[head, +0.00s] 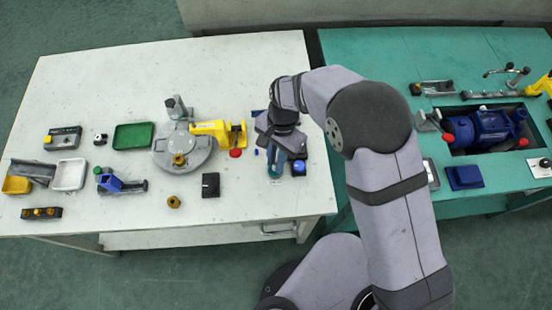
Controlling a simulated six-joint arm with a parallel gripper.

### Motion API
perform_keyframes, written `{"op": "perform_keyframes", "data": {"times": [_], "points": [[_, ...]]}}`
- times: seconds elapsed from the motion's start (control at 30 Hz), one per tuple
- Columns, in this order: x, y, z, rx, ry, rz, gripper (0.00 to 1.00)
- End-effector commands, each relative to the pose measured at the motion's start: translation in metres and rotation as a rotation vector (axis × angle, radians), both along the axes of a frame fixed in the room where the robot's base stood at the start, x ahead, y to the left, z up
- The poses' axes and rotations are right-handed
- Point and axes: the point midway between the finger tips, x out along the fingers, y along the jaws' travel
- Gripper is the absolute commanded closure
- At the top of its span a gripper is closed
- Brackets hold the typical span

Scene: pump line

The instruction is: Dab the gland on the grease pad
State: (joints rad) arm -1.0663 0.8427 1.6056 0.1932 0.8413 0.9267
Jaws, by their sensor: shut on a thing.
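My gripper (276,165) is over the right end of the white table, pointing down. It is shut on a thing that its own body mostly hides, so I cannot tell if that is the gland. A blue bit (275,172) shows at the fingertips. A small brass-coloured part (174,202) stands on the table left of the gripper, apart from it. A black square block (211,185) and a green rectangular tray (133,136) also lie there. I cannot tell which thing is the grease pad.
A grey round plate (168,160) with a yellow clamp (215,128) stands left of my gripper. A grey-blue holder with a blue ball (298,168) is close on the right. The green bench (440,65) carries a blue pump (485,127). The white table's front strip is mostly clear.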

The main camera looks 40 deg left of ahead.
Motion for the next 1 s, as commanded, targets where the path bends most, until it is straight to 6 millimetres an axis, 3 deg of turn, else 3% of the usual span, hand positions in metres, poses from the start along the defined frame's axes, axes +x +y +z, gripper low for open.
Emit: {"op": "perform_keyframes", "data": {"times": [0.47,1.0], "points": [[-0.001,-0.001,0.001,-0.003,0.001,0.001,1.0],[0.0,0.0,0.038,-0.001,0.0,0.0,1.0]]}}
